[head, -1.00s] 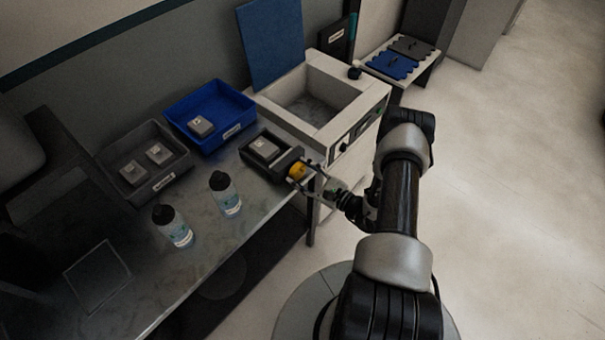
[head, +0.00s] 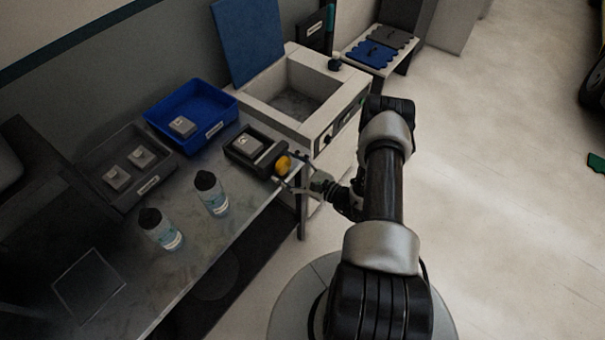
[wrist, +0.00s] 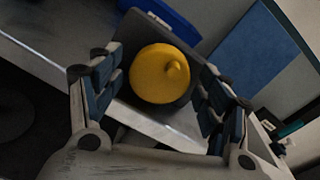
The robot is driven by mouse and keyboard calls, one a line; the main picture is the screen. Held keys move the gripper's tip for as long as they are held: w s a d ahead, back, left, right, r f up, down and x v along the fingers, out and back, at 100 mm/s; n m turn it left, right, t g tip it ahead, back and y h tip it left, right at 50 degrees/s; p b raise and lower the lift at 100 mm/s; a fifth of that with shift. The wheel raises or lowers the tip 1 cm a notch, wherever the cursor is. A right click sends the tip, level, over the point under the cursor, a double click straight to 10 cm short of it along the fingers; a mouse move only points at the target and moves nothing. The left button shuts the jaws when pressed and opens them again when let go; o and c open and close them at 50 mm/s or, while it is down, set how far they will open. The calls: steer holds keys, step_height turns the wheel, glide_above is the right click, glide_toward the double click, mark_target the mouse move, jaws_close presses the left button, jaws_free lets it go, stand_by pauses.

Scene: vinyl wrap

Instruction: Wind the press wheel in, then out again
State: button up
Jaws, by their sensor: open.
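The yellow press wheel (head: 283,165) is on the front end of a small dark press (head: 262,157) at the table's edge. A grey block (head: 243,144) sits in the press. In the wrist view the wheel (wrist: 160,74) faces me, with a small round knob (wrist: 178,70) on its upper right. My gripper (head: 291,181) is at the wheel, and in the wrist view its fingers (wrist: 157,85) stand apart on either side of the wheel. A gap shows between the fingers and the wheel's rim on both sides.
A blue bin (head: 205,139) and a dark bin (head: 104,184), both with grey blocks, stand behind on the table. Two bottles (head: 211,194) (head: 161,230) stand left of the press. A white open-topped basin unit (head: 350,92) stands right of it.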

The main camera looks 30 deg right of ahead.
steer(key=m, duration=0.3)
steer(key=shift+m+p, duration=0.3)
steer(key=shift+p, duration=0.05)
steer(key=m, duration=0.3)
steer(key=shift+m+p, duration=0.4)
steer(key=p+v, duration=0.1)
steer(key=v, duration=1.6)
steer(key=shift+s+d+f, duration=0.15)
steer(key=shift+s+f, duration=0.05)
steer(key=shift+f, duration=0.15)
steer(key=w+a+r+n+g+y, duration=0.1)
steer(key=a+r+n+g+y, duration=0.1)
steer(key=a+r+n+g, duration=0.35)
steer(key=w+a+r+n+g+y, duration=0.1)
steer(key=a+r+n+g, duration=0.25)
steer(key=r+n, duration=0.4)
steer(key=w+a+r+n+g+y, duration=0.15)
steer(key=a+r+n+g, duration=0.3)
steer(key=r, duration=0.45)
steer(key=s+a+r+n+t+h+b, duration=0.1)
steer(key=s+a+r+n+h, duration=0.3)
steer(key=r+n, duration=0.4)
steer(key=s+a+r+n+t+h, duration=0.1)
steer(key=s+a+r+n+h, duration=0.2)
steer(key=s+r+n+h, duration=0.4)
steer(key=shift+s+a+r+n+b, duration=0.4)
steer(key=shift+s+r+n, duration=0.2)
steer(key=shift+s+n, duration=0.5)
